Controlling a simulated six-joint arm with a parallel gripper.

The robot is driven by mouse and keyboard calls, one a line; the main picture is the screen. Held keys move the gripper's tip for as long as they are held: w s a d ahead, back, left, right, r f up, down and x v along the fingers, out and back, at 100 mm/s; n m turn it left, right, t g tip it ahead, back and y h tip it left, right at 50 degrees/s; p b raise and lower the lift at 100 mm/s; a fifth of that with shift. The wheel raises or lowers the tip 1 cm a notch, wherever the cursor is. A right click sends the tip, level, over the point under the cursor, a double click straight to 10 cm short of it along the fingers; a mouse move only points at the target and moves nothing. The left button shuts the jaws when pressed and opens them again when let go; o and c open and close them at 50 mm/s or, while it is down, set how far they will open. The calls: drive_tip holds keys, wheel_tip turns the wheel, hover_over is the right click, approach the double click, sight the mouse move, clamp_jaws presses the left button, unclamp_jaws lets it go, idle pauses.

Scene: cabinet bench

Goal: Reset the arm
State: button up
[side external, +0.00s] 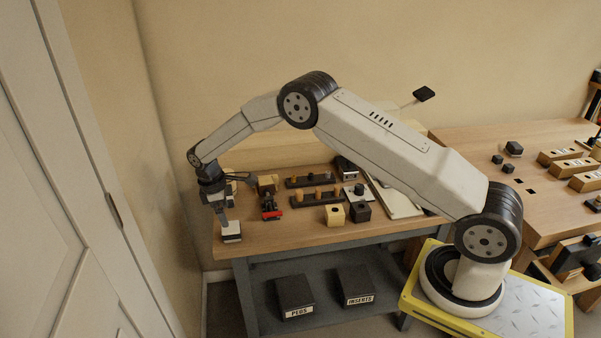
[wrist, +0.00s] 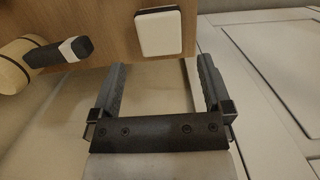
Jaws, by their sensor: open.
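My gripper (side external: 222,217) hangs at the left end of the wooden bench (side external: 290,236), pointing down, at the far reach of my arm. In the wrist view my gripper (wrist: 160,85) has its two dark fingers well apart with nothing between them. A white-topped block with a dark base (side external: 231,231) is on the bench close by the fingertips. In the wrist view this white block (wrist: 158,32) lies beyond the fingertips, near the bench edge. I cannot tell from the side view whether a finger touches it.
A red-and-black tool (side external: 271,207), dark peg racks (side external: 315,196), a yellow block (side external: 334,215) and a black block (side external: 359,211) stand right of my gripper. Bins labelled PEGS (side external: 294,297) and INSERTS (side external: 355,285) sit below. The wall and white door (side external: 80,200) are close on the left.

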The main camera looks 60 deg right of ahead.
drive_tip(key=shift+s+r, duration=0.25)
drive_tip(key=shift+r, duration=0.2)
drive_tip(key=s+r+m+t, duration=0.2)
drive_tip(key=s+r+m, duration=0.2)
drive_tip(key=s, duration=1)
drive_tip(key=s+r+m+t+y, duration=0.1)
drive_tip(key=s+r+m, duration=0.4)
drive_tip(key=s, duration=0.9)
wheel_tip(320, 180, up, 3)
drive_tip(key=shift+a+r+t, duration=0.1)
drive_tip(key=shift+a+t, duration=0.1)
drive_tip(key=shift+t, duration=0.2)
